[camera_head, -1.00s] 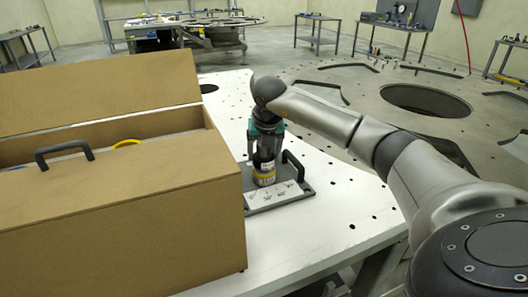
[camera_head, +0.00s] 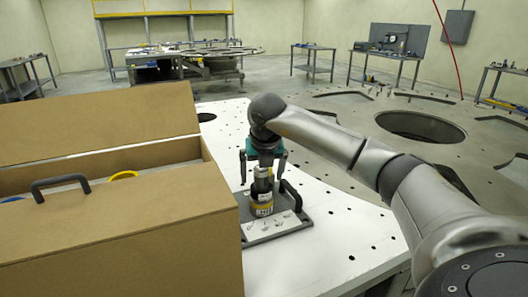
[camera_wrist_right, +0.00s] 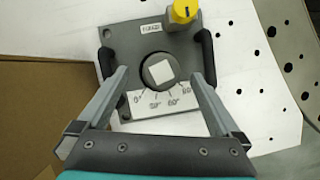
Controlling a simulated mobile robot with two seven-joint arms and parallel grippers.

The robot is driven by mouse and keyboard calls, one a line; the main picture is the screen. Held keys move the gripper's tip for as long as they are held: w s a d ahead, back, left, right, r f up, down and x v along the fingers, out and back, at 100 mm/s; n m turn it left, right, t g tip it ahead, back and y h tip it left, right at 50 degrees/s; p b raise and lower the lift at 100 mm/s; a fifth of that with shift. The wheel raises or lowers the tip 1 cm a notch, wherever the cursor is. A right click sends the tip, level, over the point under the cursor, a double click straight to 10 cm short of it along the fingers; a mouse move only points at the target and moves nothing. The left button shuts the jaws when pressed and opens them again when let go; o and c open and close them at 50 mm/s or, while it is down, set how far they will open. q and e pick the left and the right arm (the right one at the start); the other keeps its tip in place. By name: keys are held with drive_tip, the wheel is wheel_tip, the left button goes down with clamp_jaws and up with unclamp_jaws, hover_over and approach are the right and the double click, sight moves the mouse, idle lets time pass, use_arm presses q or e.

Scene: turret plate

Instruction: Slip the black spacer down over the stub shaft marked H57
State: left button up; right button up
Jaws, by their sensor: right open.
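A dark upright cylinder (camera_head: 262,185) with a yellow band low on its side stands on a grey base plate (camera_head: 304,219). No marking on it reads clearly as H57. In the right wrist view, a dark round piece (camera_wrist_right: 148,72) with a pale square in its top sits on the plate between my fingers. I cannot tell the black spacer from the stub shaft, or how far down the spacer sits. My right gripper (camera_head: 263,172) is open above the cylinder, one finger to each side. It also shows in the right wrist view (camera_wrist_right: 159,87). My left gripper is out of view.
Black handles (camera_wrist_right: 208,55) flank the plate, and a white strip with angle marks (camera_wrist_right: 165,100) lies on it. A yellow-topped part (camera_wrist_right: 184,12) is at its far edge. A large open brown box (camera_head: 120,235) stands close on the left. The white table is clear to the right.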

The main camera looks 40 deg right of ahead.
drive_tip(key=v, duration=1.1)
drive_tip(key=shift+p, duration=0.3)
drive_tip(key=shift+r, duration=0.1)
